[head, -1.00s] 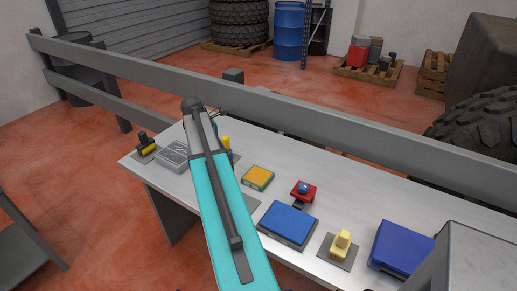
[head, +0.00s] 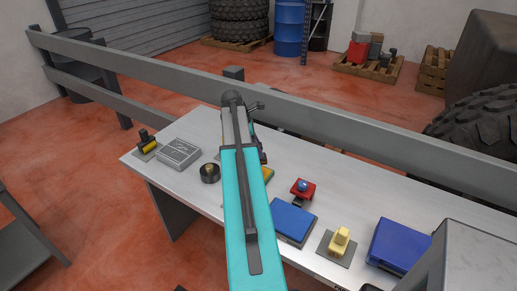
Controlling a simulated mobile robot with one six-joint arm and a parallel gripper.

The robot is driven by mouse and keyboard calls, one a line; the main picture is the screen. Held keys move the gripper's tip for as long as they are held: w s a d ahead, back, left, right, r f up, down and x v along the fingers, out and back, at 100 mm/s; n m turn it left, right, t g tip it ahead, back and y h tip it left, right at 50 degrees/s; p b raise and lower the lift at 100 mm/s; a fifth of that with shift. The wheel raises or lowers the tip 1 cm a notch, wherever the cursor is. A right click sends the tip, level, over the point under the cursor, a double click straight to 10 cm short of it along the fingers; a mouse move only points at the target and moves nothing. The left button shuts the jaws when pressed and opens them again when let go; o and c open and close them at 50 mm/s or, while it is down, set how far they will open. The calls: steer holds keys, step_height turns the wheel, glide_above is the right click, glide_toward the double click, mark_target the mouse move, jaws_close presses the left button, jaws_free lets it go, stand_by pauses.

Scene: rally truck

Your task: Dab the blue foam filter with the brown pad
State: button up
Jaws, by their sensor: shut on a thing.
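The blue foam filter (head: 293,221) is a flat blue block in a dark frame. It lies on the grey table, just right of my teal arm. My gripper (head: 262,155) shows only as dark parts at the arm's right edge, above the table and farther back than the blue filter. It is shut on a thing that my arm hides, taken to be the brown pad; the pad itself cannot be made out. An orange filter with a green edge (head: 268,174) is mostly covered by my arm.
On the table (head: 370,212) are a round black tin (head: 210,172), a grey box (head: 179,153), a yellow roller (head: 149,147), a blue knob on a red base (head: 303,188), a yellow block (head: 340,240) and a blue case (head: 400,246). A rail (head: 330,120) runs behind.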

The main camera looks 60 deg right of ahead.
steer(key=shift+f, duration=0.1)
steer(key=shift+f+b, duration=2.5)
steer(key=shift+f, duration=0.35)
steer(key=shift+f, duration=0.5)
steer(key=shift+r, duration=0.15)
steer(key=shift+r+p, duration=2.7)
steer(key=shift+r, duration=0.7)
